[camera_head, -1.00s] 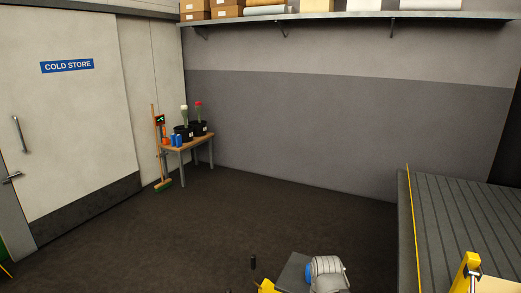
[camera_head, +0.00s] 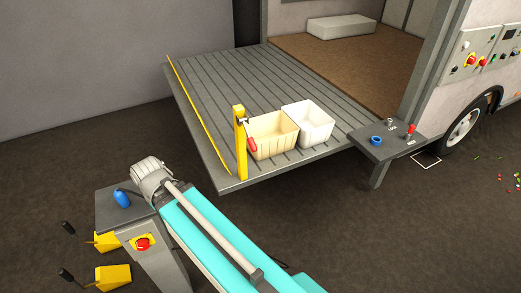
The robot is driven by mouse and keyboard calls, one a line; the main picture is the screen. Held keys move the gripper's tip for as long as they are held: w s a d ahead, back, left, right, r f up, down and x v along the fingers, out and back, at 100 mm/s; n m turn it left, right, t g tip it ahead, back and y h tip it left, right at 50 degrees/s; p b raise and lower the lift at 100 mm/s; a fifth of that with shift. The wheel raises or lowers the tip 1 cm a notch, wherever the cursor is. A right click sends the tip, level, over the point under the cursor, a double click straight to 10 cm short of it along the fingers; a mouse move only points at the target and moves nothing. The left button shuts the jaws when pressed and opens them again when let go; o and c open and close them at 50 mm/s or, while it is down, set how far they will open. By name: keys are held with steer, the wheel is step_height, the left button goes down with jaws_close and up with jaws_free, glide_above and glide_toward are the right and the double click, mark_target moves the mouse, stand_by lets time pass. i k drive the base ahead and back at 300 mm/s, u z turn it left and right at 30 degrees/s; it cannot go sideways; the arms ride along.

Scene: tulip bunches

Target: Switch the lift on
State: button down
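The lift appears to be the grey ribbed platform (camera_head: 215,100) at the open back of a truck. A control panel (camera_head: 481,55) on the truck's side, at the right edge, carries a red mushroom button on yellow (camera_head: 471,60), other small knobs and a green part. Its labels are too small to read. My gripper is not in view.
A cream crate (camera_head: 272,146) and a white crate (camera_head: 309,122) sit on the platform. A grey stand (camera_head: 378,152) with a blue ring and a red-topped part is beside it. A teal machine (camera_head: 225,240) with another red button (camera_head: 142,243) fills the foreground.

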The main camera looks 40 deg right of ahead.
mark_target(471, 60)
steer(key=z, duration=0.8)
steer(key=k, duration=0.35)
steer(key=z, duration=0.35)
